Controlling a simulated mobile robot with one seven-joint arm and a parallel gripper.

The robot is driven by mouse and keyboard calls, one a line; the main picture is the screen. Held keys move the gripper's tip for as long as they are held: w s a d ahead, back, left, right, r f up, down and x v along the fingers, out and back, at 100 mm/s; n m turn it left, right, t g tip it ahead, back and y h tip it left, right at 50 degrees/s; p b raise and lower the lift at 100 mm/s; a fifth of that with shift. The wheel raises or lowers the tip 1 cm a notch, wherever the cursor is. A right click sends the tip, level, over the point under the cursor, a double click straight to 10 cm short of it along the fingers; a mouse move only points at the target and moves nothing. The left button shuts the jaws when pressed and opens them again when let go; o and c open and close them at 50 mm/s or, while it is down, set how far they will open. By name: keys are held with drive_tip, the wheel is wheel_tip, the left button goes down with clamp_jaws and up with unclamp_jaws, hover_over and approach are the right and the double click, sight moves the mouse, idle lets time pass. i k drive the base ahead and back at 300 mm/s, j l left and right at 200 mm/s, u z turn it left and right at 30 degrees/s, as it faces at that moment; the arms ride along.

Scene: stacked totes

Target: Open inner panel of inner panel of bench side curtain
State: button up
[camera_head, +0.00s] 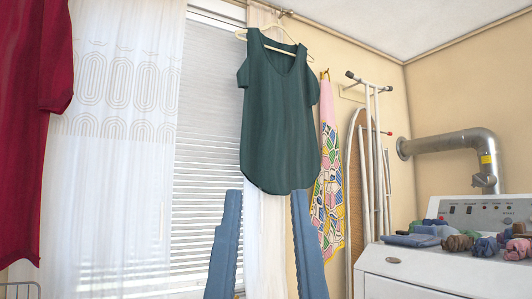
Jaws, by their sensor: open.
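A sheer white curtain panel (118,150) with rows of oval outlines hangs at the left of the window. A second, narrow white curtain panel (265,235) hangs at the window's right side, mostly hidden behind a dark green top. I cannot tell which panel is the bench side one. Between the panels, the window's white blind (205,150) shows. My gripper is not in view.
The green top (280,120) hangs on a hanger before the right panel, with two blue cloth strips (222,250) below. A red garment (33,130) hangs left. An ironing board (358,190) and white machine (420,268) stand right.

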sight(145, 239)
drive_tip(key=i+j, duration=0.45)
drive_tip(key=i, duration=0.2)
drive_tip(key=i+j+z, duration=0.15)
drive_tip(key=i+j, duration=0.35)
drive_tip(key=i, duration=0.2)
